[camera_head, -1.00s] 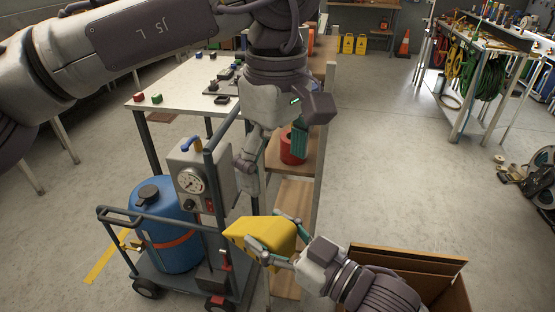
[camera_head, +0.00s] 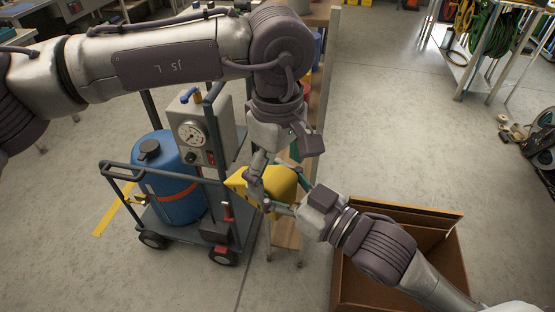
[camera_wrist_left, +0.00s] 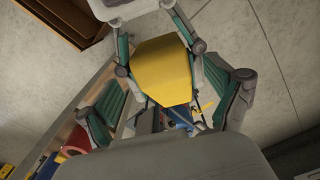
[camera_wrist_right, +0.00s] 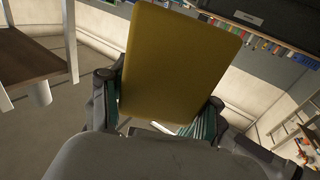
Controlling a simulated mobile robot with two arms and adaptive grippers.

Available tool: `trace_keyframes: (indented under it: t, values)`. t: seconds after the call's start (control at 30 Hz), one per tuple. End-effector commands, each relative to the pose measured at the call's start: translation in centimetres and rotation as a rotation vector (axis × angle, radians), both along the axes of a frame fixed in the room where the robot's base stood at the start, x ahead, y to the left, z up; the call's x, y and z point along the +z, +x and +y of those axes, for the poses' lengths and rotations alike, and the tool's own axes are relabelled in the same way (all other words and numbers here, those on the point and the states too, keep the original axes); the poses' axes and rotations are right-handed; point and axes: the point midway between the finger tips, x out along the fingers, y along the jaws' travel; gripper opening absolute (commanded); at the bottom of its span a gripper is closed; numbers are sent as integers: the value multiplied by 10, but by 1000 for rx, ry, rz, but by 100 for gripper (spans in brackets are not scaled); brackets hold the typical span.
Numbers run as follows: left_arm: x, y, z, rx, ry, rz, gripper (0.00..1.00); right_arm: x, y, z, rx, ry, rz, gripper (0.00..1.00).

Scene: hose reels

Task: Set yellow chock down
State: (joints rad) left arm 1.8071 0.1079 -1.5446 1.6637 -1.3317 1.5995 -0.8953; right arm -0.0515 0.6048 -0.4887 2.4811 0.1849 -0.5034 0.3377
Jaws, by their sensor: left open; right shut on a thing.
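The yellow chock (camera_head: 265,184) is held in the air beside the trolley by my right gripper (camera_head: 283,196), which is shut on it. It fills the middle of the right wrist view (camera_wrist_right: 180,65), between the fingers. My left gripper (camera_head: 277,172) hangs over the chock from above and is open. In the left wrist view, the chock (camera_wrist_left: 163,72) lies between or just beyond the open left fingers, with the right fingers at its upper side. I cannot tell whether the left fingers touch it.
A blue drum (camera_head: 172,190) stands on a wheeled trolley with a gauge box (camera_head: 193,128), just left of the chock. An open brown box (camera_head: 446,262) is at the lower right. A wooden shelf (camera_head: 286,236) is behind and below the grippers.

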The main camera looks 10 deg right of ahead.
Motion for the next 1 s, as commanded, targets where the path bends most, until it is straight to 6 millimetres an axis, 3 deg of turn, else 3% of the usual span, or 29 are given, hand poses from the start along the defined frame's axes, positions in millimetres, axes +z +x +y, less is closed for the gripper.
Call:
trace_keyframes:
  t: [0.13, 0.63, 0.67, 0.83, 1.0]
  values:
    - [0, 0, 0, 0, 0, 0, 92, 2, 0, 0, 1, 2, -4, 7]
    - [1, 0, -1, 0, -2, -1, 8, 2, -1, 1, 3, 5, -4, 7]
    - [1, 1, -1, 1, -3, -3, 7, 2, -1, 1, 3, 5, -4, 65]
    - [1, 1, 0, 1, -2, -2, 7, 2, -1, 1, 3, 4, -3, 91]
    - [1, 0, 0, 1, -1, -2, 7, 1, 0, 0, 1, 2, -2, 91]
